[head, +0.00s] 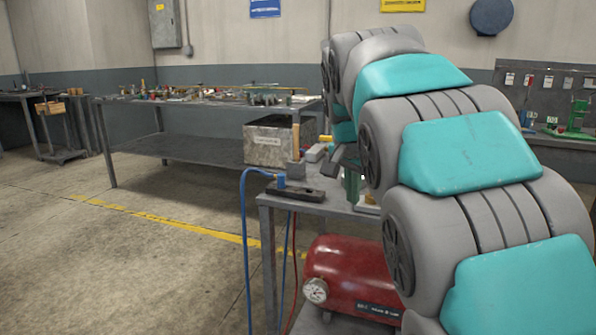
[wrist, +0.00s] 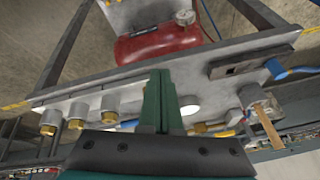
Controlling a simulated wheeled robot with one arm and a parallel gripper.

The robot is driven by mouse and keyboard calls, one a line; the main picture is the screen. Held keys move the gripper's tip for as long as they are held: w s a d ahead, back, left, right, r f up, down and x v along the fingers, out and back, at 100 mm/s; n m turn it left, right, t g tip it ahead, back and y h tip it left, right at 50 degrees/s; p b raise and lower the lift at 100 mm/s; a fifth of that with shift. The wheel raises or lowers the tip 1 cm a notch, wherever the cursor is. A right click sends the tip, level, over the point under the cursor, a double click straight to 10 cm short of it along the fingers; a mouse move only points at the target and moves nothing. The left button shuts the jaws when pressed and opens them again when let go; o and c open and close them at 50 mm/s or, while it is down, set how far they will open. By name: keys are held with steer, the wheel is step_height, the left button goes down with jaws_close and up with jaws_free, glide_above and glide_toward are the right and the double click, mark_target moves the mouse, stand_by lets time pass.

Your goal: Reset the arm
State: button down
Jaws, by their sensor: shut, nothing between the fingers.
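My gripper (wrist: 160,78) shows in the wrist view with its two green fingers together and nothing between them. It is over a grey metal bench (head: 310,205) that holds small fittings. In the head view, my grey and teal arm reaches across the right half and hides much of this bench. The gripper is mostly hidden there.
Several grey cylinders with brass ends (wrist: 78,110) lie beside the fingers. A dark block (head: 296,193) with a blue hose lies on the bench edge. A red compressor (head: 345,275) is below. A long table (head: 200,102) stands behind. The floor at left is clear.

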steer(key=s+d+f+n+g, duration=0.1)
steer(key=s+f+n+g, duration=0.1)
steer(key=s+f, duration=0.6)
steer(key=s+d+f+n+g+y, duration=0.1)
steer(key=s+f, duration=0.7)
steer(key=s, duration=1)
steer(key=s+d+f+n+g, duration=0.2)
steer(key=s+f+n, duration=0.3)
steer(key=s, duration=0.8)
step_height(320, 180, down, 4)
steer(key=shift+r+g, duration=0.15)
steer(key=shift+g, duration=0.55)
steer(key=shift+a, duration=0.2)
